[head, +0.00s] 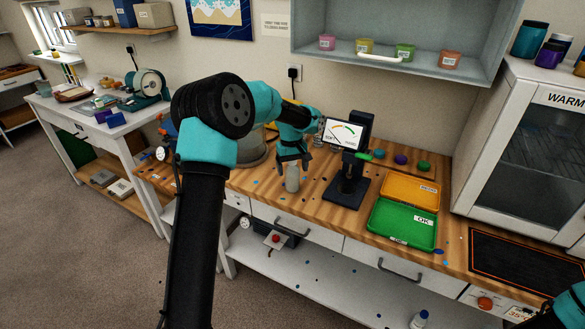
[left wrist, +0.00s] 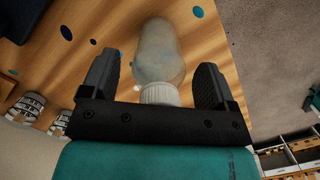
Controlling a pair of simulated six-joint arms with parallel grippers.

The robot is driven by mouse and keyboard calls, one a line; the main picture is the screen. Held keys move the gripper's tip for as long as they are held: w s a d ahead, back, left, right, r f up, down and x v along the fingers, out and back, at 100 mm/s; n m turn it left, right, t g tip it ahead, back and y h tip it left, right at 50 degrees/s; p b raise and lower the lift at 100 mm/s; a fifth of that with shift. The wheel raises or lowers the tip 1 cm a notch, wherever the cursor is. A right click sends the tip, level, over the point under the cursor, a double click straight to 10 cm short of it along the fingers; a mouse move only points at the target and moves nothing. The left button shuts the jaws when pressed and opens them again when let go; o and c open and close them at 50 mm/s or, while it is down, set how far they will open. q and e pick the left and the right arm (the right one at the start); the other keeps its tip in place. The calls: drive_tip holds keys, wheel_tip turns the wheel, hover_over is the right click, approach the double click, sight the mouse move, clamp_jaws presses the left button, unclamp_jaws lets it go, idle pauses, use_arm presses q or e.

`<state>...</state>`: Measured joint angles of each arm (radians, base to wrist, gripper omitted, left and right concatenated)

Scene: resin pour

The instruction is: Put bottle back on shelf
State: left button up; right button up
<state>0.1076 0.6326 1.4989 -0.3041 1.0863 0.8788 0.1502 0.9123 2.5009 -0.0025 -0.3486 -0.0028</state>
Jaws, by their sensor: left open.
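A pale, cloudy bottle (head: 292,179) stands on the wooden bench below my left gripper (head: 292,161). In the left wrist view the bottle (left wrist: 158,55) has a white ribbed cap (left wrist: 159,94) and lies between the two spread fingers (left wrist: 157,84), with a gap on both sides. The left gripper is open and holds nothing. A wall shelf (head: 480,75) is above. My right gripper is out of view.
Right of the bottle are a black stand (head: 346,186), a gauge display (head: 343,133), a green OK tray (head: 402,224) and an orange tray (head: 410,190). A white warming cabinet (head: 530,150) stands at the right. Small blue spots dot the bench and lower shelf.

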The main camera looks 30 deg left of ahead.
use_arm(q)
drive_tip(key=r, duration=0.8)
drive_tip(key=w+a+r, duration=0.1)
drive_tip(key=r, duration=0.3)
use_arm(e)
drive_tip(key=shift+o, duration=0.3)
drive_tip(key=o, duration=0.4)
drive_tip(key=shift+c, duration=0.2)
